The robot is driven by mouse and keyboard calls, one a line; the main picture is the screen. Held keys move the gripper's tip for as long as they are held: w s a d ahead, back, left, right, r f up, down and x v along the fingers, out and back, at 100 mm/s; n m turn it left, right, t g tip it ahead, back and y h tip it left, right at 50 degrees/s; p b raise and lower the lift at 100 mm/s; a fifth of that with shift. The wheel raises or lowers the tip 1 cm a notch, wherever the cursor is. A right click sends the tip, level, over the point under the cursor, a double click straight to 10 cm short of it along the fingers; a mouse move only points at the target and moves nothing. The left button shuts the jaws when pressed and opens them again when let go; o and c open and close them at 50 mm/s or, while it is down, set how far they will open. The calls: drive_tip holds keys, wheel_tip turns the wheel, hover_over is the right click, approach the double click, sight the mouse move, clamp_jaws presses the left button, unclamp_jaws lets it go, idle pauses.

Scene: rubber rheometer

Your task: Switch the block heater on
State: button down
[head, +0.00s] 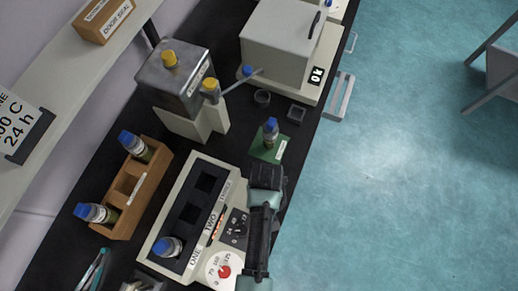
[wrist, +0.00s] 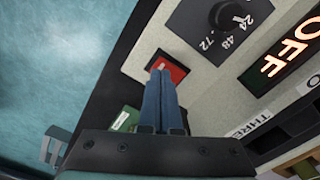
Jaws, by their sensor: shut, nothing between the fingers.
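The block heater (head: 190,175) is a pale box with a dark row of wells marked ONE, TWO and THREE, on the black bench in the head view. A blue-capped bottle (head: 168,246) stands in well ONE. In the wrist view the heater's display (wrist: 290,48) reads OFF in orange. A red rocker switch (wrist: 176,68) sits near the panel's edge, beside the black timer knob (wrist: 230,18). My gripper (wrist: 162,74) is shut and empty, its blue fingertips over the switch, partly hiding it. I cannot tell whether they touch it. In the head view my arm covers the switch.
A wooden rack (head: 130,190) with blue-capped bottles stands left of the heater. A green mat (head: 262,152) with a bottle lies just beyond it. A metal tank (head: 176,75) and a pale instrument (head: 283,40) stand farther back. Open floor lies right.

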drive_tip(key=shift+f+b, duration=0.65)
drive_tip(key=shift+f, duration=0.3)
idle(0.4)
drive_tip(key=shift+r, duration=0.1)
wheel_tip(320, 180, up, 7)
drive_tip(key=p, duration=0.7)
drive_tip(key=shift+p, duration=0.3)
idle(0.3)
